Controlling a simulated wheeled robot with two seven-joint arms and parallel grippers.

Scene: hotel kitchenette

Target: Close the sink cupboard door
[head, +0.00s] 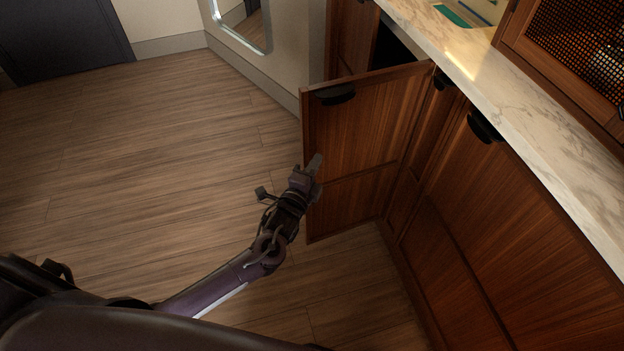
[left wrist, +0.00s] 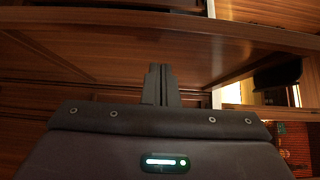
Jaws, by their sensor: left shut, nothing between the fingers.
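The sink cupboard door (head: 365,135) is a brown wooden panel standing wide open, swung out from the cabinet row over the floor. A black handle (head: 336,94) sits near its top free corner. My left gripper (head: 316,164) is shut and empty, by the door's free edge, partly overlapping the panel in the head view. Whether it touches the door I cannot tell. In the left wrist view the shut fingers (left wrist: 160,84) point toward the wooden door panel (left wrist: 200,50), and a dark handle (left wrist: 278,75) shows at the right. My right gripper is not in view.
A marble countertop (head: 500,100) runs above closed wooden cabinets (head: 500,220) with black handles on the right. A dark opening (head: 395,50) shows behind the door. The wooden floor (head: 150,150) to the left is clear. A mirror (head: 243,22) hangs on the back wall.

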